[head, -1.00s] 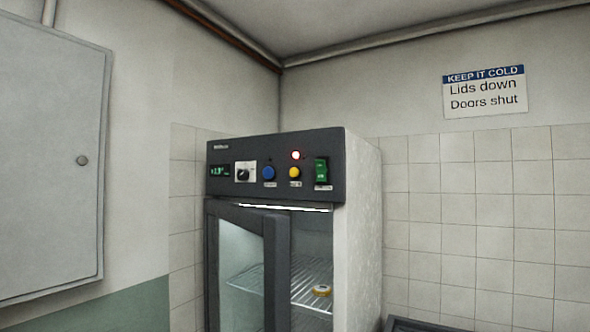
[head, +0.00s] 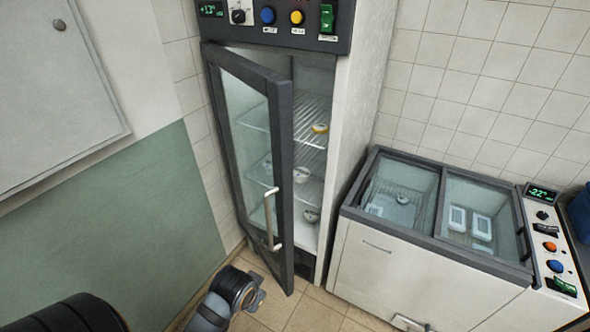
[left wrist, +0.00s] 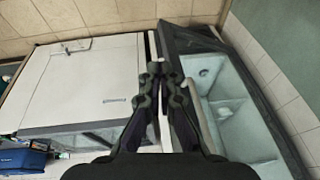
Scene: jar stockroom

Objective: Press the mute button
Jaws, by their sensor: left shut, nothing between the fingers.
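The upright fridge's control panel (head: 275,32) runs along the top edge of the head view. It carries a blue button (head: 267,15), a yellow button (head: 296,17), a black knob (head: 238,17) and a green switch (head: 327,18). The labels under them are too small to read, so I cannot tell which is mute. My left gripper (head: 257,290) is low in the head view, far below the panel near the fridge door's foot. In the left wrist view its fingers (left wrist: 160,74) are together and empty. My right gripper is not in view.
The fridge's glass door (head: 245,140) stands ajar, its handle (head: 270,220) facing the room. A chest freezer (head: 430,265) stands to the right, with its own panel bearing an orange button (head: 550,246) and a blue button (head: 555,266). A grey wall cabinet (head: 65,85) hangs left.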

